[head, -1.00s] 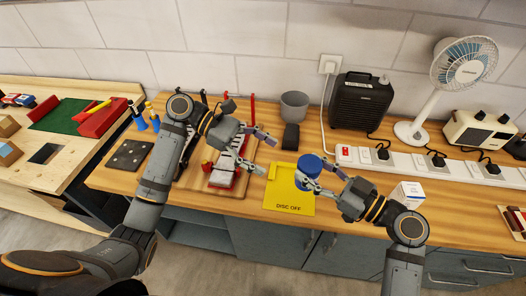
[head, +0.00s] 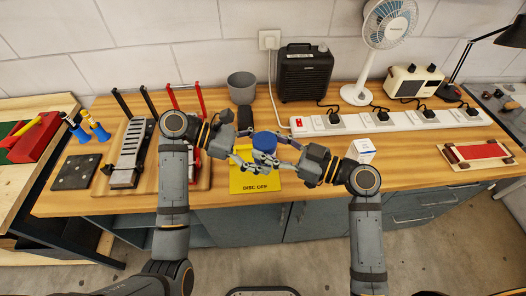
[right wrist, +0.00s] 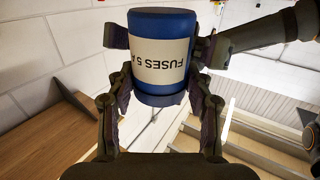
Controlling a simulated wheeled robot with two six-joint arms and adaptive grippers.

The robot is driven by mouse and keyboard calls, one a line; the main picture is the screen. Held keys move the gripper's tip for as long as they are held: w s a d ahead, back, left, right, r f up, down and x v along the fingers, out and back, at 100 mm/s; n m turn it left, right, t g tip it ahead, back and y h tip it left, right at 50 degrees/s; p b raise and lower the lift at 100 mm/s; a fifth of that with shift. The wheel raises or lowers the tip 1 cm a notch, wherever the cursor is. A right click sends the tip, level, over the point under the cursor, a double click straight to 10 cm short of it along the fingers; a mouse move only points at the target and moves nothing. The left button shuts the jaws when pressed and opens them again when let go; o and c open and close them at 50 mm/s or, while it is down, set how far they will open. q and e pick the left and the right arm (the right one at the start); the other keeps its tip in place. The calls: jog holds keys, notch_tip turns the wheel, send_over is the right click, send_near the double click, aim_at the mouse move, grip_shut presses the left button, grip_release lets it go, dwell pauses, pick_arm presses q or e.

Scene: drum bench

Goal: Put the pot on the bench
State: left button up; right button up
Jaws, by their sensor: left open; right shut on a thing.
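The blue pot (head: 264,141) has a cream label reading "FUSES 5 A", legible in the right wrist view (right wrist: 162,55). My right gripper (head: 277,148) is shut on it, with a finger on each side. The pot is over the yellow "DISC OFF" mat (head: 250,185) near the front of the wooden bench (head: 400,178); I cannot tell the gap below it. My left gripper (head: 253,150) is open, its fingers close around the pot from the left. In the right wrist view, dark gripper parts flank the pot's upper portion; whether they touch is unclear.
A grey cup (head: 241,87) and a black block (head: 245,118) stand behind. A white box (head: 361,150) and a power strip (head: 390,121) lie to the right. A clamp-like rack (head: 132,152) is left. Bare bench lies right of the white box.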

aim_at(275, 149)
pick_arm(q)
jog(key=c, duration=1.3)
pick_arm(e)
jog(key=o, duration=1.3)
jog(key=shift+s+d, duration=0.2)
jog(key=shift+d, duration=0.2)
jog(key=v, duration=0.5)
jog(key=shift+s+d, duration=0.1)
jog(key=shift+d, duration=0.05)
jog(key=shift+s+d, duration=0.25)
jog(key=shift+d, duration=0.3)
